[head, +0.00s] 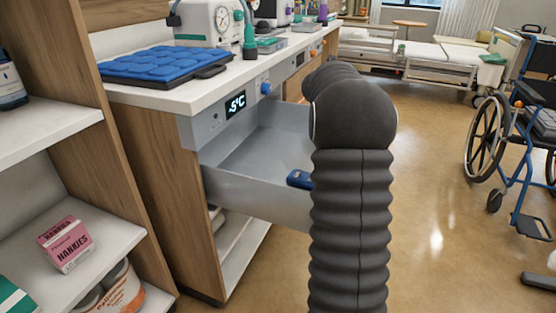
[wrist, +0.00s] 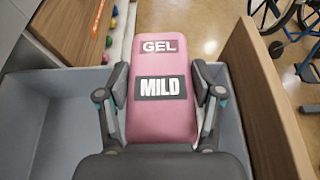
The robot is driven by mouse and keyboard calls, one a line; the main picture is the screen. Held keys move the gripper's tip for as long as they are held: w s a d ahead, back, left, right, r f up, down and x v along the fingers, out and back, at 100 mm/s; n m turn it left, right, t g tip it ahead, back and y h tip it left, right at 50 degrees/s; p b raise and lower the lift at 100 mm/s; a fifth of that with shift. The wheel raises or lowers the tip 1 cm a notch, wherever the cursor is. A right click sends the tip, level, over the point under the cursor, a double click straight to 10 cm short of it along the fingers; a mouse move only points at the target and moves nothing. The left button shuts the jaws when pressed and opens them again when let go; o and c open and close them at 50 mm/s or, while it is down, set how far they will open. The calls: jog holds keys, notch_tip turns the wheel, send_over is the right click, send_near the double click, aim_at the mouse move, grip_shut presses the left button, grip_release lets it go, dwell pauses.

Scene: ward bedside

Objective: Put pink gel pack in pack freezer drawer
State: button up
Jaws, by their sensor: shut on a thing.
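The pink gel pack (wrist: 165,118), labelled GEL and MILD, is between the two fingers of my gripper (wrist: 160,92) in the wrist view. My gripper is shut on it. The pack is over the open grey drawer (wrist: 45,115), and its far end overlaps the drawer's far wall in the picture. I cannot tell its height above the drawer floor. In the head view the pulled-out drawer (head: 250,198) sits below a panel with a -5°C display (head: 235,104). My arm hides my gripper and the pack there.
A small blue item (head: 299,179) shows at the drawer, partly behind my arm. A counter (head: 180,97) above carries a blue pad tray (head: 165,65). Open shelves (head: 110,245) stand at left. A wheelchair (head: 510,130) stands at right, with clear floor (head: 440,220) before it.

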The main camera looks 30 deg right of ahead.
notch_tip(320, 180, down, 18)
jog(key=b, duration=0.9)
jog(key=shift+w+f+b, duration=0.1)
jog(key=shift+f+b, duration=0.1)
jog(key=shift+b, duration=0.1)
jog(key=shift+f, duration=0.1)
jog(key=o, duration=1.3)
jog(key=shift+r, duration=0.2)
jog(key=v, duration=1.2)
jog(key=shift+f, duration=0.1)
